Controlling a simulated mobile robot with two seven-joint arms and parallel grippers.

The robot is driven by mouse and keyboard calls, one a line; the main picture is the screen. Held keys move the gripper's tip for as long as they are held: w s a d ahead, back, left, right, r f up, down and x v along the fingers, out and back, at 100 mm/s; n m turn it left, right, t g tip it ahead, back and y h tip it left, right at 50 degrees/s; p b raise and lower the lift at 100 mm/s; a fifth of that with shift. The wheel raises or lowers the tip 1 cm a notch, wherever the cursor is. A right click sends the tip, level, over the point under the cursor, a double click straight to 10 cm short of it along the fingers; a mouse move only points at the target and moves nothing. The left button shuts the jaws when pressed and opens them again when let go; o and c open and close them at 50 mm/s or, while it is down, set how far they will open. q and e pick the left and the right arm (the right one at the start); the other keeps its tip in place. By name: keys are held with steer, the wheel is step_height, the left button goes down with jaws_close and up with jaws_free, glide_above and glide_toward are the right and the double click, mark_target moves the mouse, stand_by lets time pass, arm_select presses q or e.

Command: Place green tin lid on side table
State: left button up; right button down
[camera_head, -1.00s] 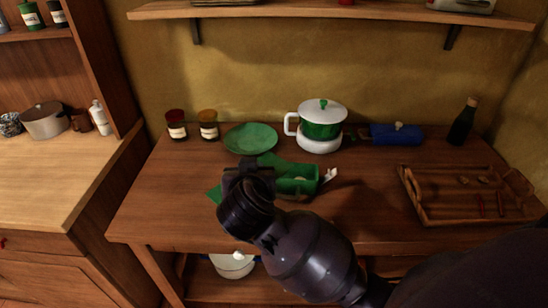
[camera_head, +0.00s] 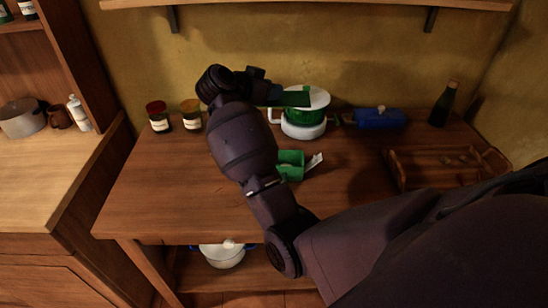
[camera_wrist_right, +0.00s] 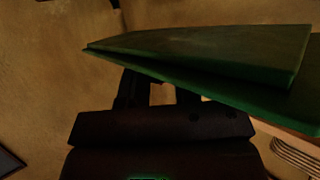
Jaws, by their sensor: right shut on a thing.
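My right gripper (camera_head: 268,88) is shut on the green tin lid (camera_head: 290,97), a flat green piece held above the wooden table (camera_head: 150,205), in front of the green and white pot. In the right wrist view the lid (camera_wrist_right: 200,55) spans the upper right, with the gripper's fingers (camera_wrist_right: 160,93) at its near edge. The green tin (camera_head: 291,166) stands open on the table below, with a white piece (camera_head: 315,161) at its right side. My right arm covers part of the tin's left side. My left gripper is out of view.
Two labelled jars (camera_head: 190,115) stand at the back left. A green and white pot (camera_head: 304,124), a blue item (camera_head: 378,118), a dark bottle (camera_head: 443,105) and a wooden tray (camera_head: 430,180) occupy the right. The table's front left is clear. A counter (camera_head: 55,175) stands left.

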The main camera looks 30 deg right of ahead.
steer(key=shift+s+m+g, duration=0.2)
steer(key=shift+m+g, duration=0.1)
steer(key=shift+g, duration=0.1)
steer(key=shift+d+f, duration=0.1)
steer(key=shift+f+b, duration=0.6)
steer(key=shift+f, duration=9.15)
steer(key=c, duration=1)
jaws_free()
steer(key=shift+c, duration=0.2)
steer(key=shift+o, duration=0.9)
